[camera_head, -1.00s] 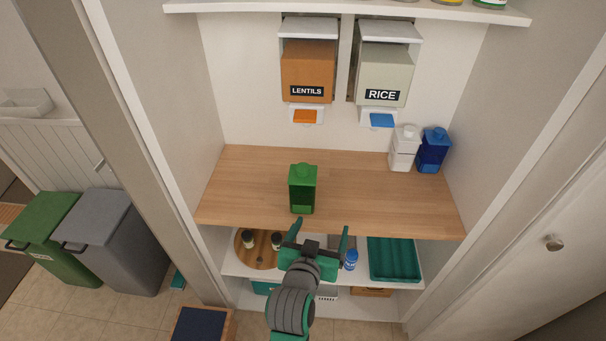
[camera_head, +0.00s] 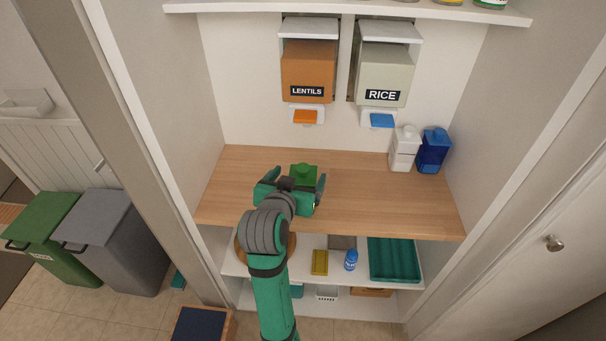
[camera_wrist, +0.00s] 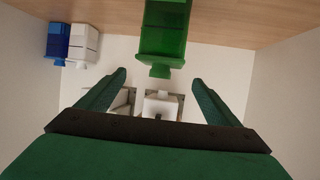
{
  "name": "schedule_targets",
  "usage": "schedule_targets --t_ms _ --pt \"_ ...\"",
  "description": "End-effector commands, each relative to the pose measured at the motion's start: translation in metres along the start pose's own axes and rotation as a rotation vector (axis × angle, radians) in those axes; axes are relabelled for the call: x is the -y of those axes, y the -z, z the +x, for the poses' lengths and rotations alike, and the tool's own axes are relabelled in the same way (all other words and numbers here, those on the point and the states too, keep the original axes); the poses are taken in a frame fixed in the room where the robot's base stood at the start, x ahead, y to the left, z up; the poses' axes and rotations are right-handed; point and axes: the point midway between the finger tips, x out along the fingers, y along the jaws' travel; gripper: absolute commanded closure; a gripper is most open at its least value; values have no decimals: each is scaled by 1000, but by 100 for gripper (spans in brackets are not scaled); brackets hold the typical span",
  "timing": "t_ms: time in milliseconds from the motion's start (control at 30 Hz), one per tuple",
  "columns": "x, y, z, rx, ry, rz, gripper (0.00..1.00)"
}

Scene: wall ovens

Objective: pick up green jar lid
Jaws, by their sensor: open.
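A green jar (camera_wrist: 165,25) stands upright on the wooden shelf (camera_head: 380,205), with its green lid (camera_head: 303,170) on top. In the wrist view, which is upside down, the lid's knob (camera_wrist: 160,71) points down the picture. My gripper (camera_head: 294,179) is open and empty, in front of the jar. Its two fingers are spread to either side of the lid's line in the wrist view (camera_wrist: 159,78), and I see no contact. In the head view my gripper hides most of the jar's body.
A white jar (camera_head: 404,150) and a blue jar (camera_head: 434,152) stand at the shelf's back right. Lentils (camera_head: 307,72) and rice (camera_head: 383,76) dispensers hang above. The lower shelf holds a teal tray (camera_head: 393,260) and a blue bottle (camera_head: 351,260). The wooden shelf's right middle is clear.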

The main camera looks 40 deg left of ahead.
Motion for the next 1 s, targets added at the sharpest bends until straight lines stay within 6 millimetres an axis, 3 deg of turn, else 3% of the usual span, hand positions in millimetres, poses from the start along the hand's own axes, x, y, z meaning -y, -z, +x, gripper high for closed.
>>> schedule_targets --t_ms 167,500,800,1000 --pt "1 0 10 0 0 0 14" --pt "3 -2 53 1 0 0 14" --pt "3 -2 56 -1 1 0 14" --pt "3 -2 56 0 1 0 57"
